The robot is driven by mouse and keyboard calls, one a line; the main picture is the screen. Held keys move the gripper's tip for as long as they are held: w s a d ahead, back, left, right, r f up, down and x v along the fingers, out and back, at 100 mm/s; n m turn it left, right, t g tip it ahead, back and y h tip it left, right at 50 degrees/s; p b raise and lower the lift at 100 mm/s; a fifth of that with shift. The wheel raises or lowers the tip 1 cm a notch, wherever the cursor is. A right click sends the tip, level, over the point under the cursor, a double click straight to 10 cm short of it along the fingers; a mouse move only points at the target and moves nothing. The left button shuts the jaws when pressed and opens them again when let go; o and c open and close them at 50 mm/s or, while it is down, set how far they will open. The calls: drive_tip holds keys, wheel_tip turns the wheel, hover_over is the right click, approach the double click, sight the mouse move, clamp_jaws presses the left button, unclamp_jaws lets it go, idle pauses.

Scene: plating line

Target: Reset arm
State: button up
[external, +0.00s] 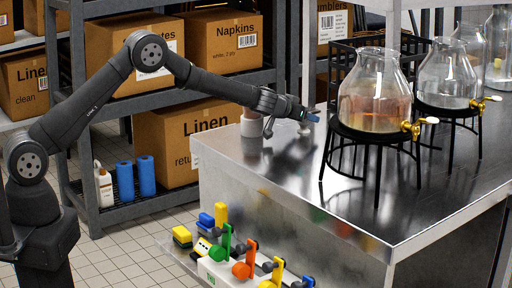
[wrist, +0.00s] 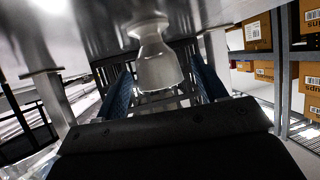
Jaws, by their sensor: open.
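My gripper (external: 310,115) is in the external view, reaching over the near left part of the metal counter (external: 232,165), beside a stand with a glass dispenser. Its blue fingers are open and apart in the wrist view (wrist: 164,90). A pale goblet-like cup (wrist: 158,68) shows between and beyond the fingers there. I cannot tell its distance from them or whether they touch it. In the external view my gripper hides most of that spot.
Glass dispensers with gold taps (external: 410,128) stand on black stands to the right. A white cylinder (external: 252,123) stands behind my forearm. Colored levers (external: 243,268) line the front below the counter. Shelves with boxes (external: 205,130) are behind. The counter's front right is clear.

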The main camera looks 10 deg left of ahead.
sight(305, 126)
drive_tip(key=v, duration=1.1)
drive_tip(key=x, duration=1.2)
drive_tip(key=shift+f, duration=0.25)
drive_tip(key=r, duration=0.3)
drive_tip(key=s+r, duration=0.1)
drive_tip(key=r, duration=0.1)
drive_tip(key=shift+d+r, duration=0.1)
drive_tip(key=shift+r, duration=0.05)
drive_tip(key=s+d+r, duration=0.2)
drive_tip(key=s+r, duration=0.4)
drive_tip(key=s, duration=0.4)
drive_tip(key=s+a+r+m+g+h, duration=0.1)
drive_tip(key=s+a+m+g+h, duration=0.1)
drive_tip(key=s+a, duration=0.6)
drive_tip(key=shift+s+a+r+m+g+h, duration=0.2)
drive_tip(key=shift+s+m+g+h, duration=0.25)
drive_tip(key=shift+s+m, duration=0.55)
drive_tip(key=shift+s, duration=0.2)
drive_tip(key=shift+w+d, duration=0.1)
